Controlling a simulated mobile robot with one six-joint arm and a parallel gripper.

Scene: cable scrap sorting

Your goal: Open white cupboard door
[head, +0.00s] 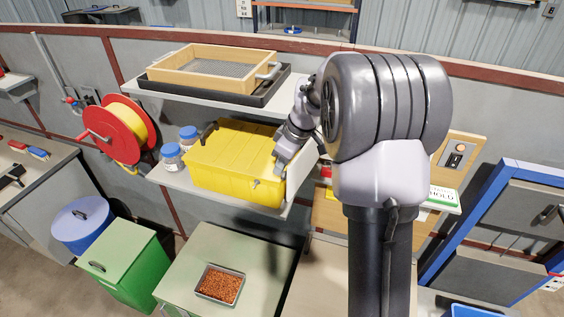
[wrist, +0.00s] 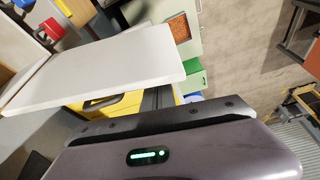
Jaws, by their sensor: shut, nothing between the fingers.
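The white cupboard door (head: 302,168) stands swung out at the right end of the white cupboard (head: 225,97), and the inside shows. In the wrist view the door (wrist: 100,70) is a broad pale panel across the upper left. My gripper (head: 279,168) is shut and empty, close to the door's left side and in front of the yellow case (head: 225,160). I cannot tell whether it touches the door. My forearm hides part of the door's right side. The door's handle cannot be made out.
Two blue-lidded jars (head: 172,157) stand left of the case. A wooden sieve (head: 212,67) sits on top of the cupboard. Below are a tray of copper granules (head: 220,284), a green bin (head: 125,270) and a blue-lidded drum (head: 82,222). A red cable reel (head: 120,132) hangs at left.

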